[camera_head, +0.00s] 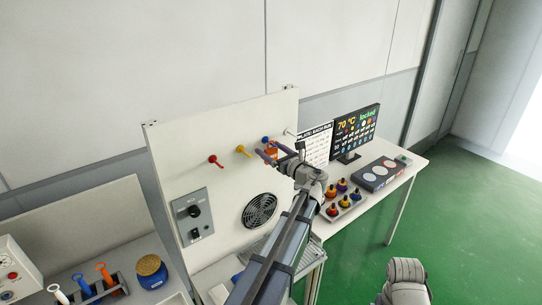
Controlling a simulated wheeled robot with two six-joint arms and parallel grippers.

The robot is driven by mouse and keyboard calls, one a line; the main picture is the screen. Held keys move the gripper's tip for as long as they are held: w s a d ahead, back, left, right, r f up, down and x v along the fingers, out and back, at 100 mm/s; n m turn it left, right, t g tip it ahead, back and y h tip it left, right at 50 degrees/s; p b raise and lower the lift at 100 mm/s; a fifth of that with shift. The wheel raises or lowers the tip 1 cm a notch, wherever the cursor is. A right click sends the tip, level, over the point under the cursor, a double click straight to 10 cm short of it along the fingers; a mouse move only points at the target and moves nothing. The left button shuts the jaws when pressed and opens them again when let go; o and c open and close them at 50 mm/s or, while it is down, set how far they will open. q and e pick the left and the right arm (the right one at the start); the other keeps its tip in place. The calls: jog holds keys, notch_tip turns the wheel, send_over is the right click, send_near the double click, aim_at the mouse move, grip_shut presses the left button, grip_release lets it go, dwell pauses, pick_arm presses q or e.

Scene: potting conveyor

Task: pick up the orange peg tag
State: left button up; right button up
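The orange peg tag (271,147) shows as a small orange patch on the upright white panel, just below the blue peg (265,139). My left gripper (272,153) is at the tag, with its dark fingers on either side of the orange patch. The fingers cover part of the tag. I cannot tell whether they touch it or are closed on it. Only a grey part of my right arm shows at the bottom right, and its gripper is out of view.
The panel (222,150) also bears a red peg (213,160), a yellow peg (241,150) and a white peg (289,133). A fan grille (259,211) and a control box (194,216) sit lower. A monitor (357,131) stands right, behind a tray of colored bottles (344,208).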

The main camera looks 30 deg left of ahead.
pick_arm(q)
jog(key=c, duration=1.2)
